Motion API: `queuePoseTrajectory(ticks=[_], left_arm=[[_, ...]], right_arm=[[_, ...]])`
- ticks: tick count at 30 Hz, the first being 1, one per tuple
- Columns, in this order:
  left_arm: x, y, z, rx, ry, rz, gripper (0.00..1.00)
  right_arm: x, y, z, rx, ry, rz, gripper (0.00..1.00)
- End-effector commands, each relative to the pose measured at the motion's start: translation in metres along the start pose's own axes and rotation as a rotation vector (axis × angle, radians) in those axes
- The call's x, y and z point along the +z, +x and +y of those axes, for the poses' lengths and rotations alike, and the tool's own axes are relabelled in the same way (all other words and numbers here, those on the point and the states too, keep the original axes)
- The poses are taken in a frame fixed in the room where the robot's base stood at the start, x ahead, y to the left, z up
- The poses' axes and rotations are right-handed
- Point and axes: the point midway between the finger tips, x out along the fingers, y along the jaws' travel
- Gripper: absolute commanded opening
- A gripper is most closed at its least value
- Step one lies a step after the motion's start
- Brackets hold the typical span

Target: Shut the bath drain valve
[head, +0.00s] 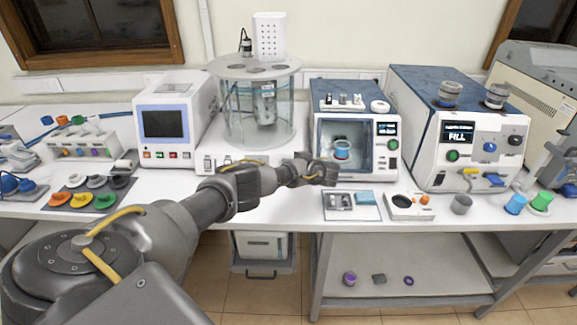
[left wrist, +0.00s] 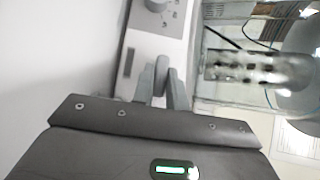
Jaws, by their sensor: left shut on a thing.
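The bath is a clear glass cylinder (head: 236,108) with a round grey lid (head: 240,66) on a white base. It also shows at the right of the left wrist view (left wrist: 285,85). My left gripper (head: 326,172) reaches in front of the bench, right of the bath base and before the neighbouring cabinet. In the left wrist view its two grey fingers (left wrist: 163,82) are closed together beside the bath, on a small grey part. That part is probably the drain valve's handle, mostly hidden between the fingers; its angle cannot be told. My right gripper is out of view.
A white cabinet (head: 376,168) holding a blue cup (head: 342,149) stands right of the bath. A larger blue-topped instrument (head: 425,125) stands farther right. A screen unit (head: 165,125) is left of the bath. Small trays and cups line the bench's front right.

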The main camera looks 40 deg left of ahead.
Motion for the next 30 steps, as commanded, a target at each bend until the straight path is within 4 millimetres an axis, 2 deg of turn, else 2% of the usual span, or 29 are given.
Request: queuePoseTrajectory(ticks=[11, 12, 16, 25, 30], left_arm=[[-0.001, -0.001, -0.001, -0.002, 0.002, 0.002, 0.00], [-0.001, -0.001, -0.001, -0.002, 0.002, 0.002, 0.20], [0.000, 0.000, -0.001, -0.002, 0.002, 0.001, 0.36], [0.000, -0.002, -0.001, -0.001, 0.002, 0.001, 0.36], [0.001, -0.022, -0.005, -0.001, 0.004, 0.004, 0.36]], right_arm=[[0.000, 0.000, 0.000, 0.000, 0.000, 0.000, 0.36], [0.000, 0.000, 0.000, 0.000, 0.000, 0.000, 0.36], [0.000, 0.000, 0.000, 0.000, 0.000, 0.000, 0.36], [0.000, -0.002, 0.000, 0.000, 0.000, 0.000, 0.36], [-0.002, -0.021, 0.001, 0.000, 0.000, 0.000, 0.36]])
